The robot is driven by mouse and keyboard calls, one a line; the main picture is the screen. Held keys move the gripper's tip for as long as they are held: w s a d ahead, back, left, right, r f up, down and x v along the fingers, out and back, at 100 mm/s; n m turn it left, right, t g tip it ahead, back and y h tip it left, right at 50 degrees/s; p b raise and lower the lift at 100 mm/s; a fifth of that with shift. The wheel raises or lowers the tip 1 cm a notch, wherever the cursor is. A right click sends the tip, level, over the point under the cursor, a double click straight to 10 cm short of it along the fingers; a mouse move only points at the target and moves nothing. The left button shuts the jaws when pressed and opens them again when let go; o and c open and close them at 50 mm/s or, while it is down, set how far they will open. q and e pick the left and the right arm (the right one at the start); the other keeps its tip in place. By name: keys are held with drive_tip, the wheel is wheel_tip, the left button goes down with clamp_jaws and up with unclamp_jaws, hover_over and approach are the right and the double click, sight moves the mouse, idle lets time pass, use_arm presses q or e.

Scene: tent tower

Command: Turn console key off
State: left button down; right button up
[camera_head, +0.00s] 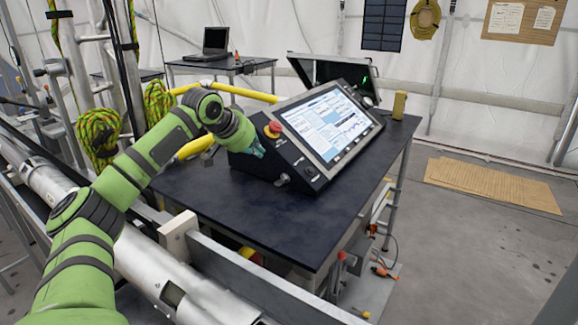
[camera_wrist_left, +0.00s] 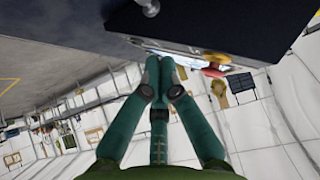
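The console (camera_head: 325,122) is a dark sloped box with a lit screen, standing on the dark table. A small silver fitting, perhaps the key (camera_head: 282,180), sits low on its front; a similar silver round fitting (camera_wrist_left: 148,8) shows at the top of the left wrist view. I cannot tell whether it is turned on or off. My left gripper (camera_head: 257,149) is at the console's left front, below the red button. In the left wrist view its green fingertips (camera_wrist_left: 160,62) are together, with nothing visible between them, apart from the silver fitting. My right gripper is not in view.
A red button on a yellow base (camera_head: 272,129) stands close above my left gripper. The table (camera_head: 300,222) has a clear front area. Yellow tubes and coiled ropes (camera_head: 98,134) are at the left.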

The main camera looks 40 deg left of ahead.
use_arm(q)
drive_tip(key=p, duration=0.3)
hover_over(282, 180)
drive_tip(key=s, duration=0.3)
wheel_tip(282, 180, down, 7)
drive_tip(key=shift+s+a+f+p, duration=0.1)
drive_tip(key=shift+a+f+p, duration=0.1)
drive_tip(key=shift+f, duration=0.35)
drive_tip(key=shift+s+a+f+p, duration=0.1)
drive_tip(key=shift+a+f, duration=0.05)
drive_tip(key=shift+f, duration=0.9)
drive_tip(key=shift+w+f, duration=0.1)
drive_tip(key=shift+f, duration=0.05)
drive_tip(key=shift+d, duration=0.15)
